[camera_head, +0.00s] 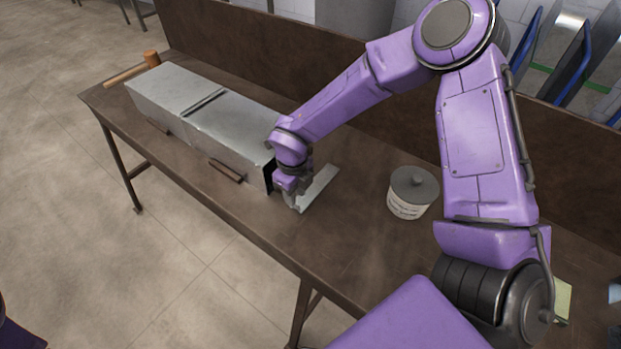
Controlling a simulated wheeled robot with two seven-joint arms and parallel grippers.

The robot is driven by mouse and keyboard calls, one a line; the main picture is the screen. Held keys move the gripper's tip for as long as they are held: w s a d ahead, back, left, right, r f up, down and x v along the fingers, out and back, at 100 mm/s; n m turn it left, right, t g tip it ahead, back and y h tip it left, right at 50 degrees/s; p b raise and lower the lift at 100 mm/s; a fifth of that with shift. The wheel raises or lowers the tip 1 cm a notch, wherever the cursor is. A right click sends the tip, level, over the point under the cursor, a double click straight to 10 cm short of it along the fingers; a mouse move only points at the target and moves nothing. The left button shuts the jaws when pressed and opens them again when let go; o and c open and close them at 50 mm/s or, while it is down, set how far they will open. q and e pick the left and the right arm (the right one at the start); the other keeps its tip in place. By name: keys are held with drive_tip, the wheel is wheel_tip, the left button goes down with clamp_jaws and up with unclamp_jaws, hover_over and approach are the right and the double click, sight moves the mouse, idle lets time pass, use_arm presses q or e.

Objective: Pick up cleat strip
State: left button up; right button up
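A light grey metal strip (320,187), which looks like the cleat strip, lies on the brown workbench (335,250) just right of the duct's open end. My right gripper (293,205) reaches down at the strip's near left end. Its fingers are small and partly merged with the strip, so I cannot tell whether they are open or closed on it. The grey sheet-metal duct (225,125) stands on the bench left of the gripper, with a dark raised strip (205,102) across its top. My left gripper is not in view.
A lidded grey can with a label (410,193) stands right of the strip. A wooden-headed mallet (135,70) lies at the bench's far left end. A brown back panel (240,50) runs behind the bench. The bench between strip and can is clear.

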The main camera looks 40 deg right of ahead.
drive_tip(key=f, duration=0.1)
drive_tip(key=f+p, duration=0.1)
drive_tip(key=f, duration=0.3)
drive_tip(key=shift+w+d+f+p, duration=0.15)
drive_tip(key=shift+w+f+p, duration=0.1)
drive_tip(key=shift+w+p, duration=0.15)
drive_tip(key=shift+s, duration=0.1)
clamp_jaws()
drive_tip(key=shift+r, duration=0.15)
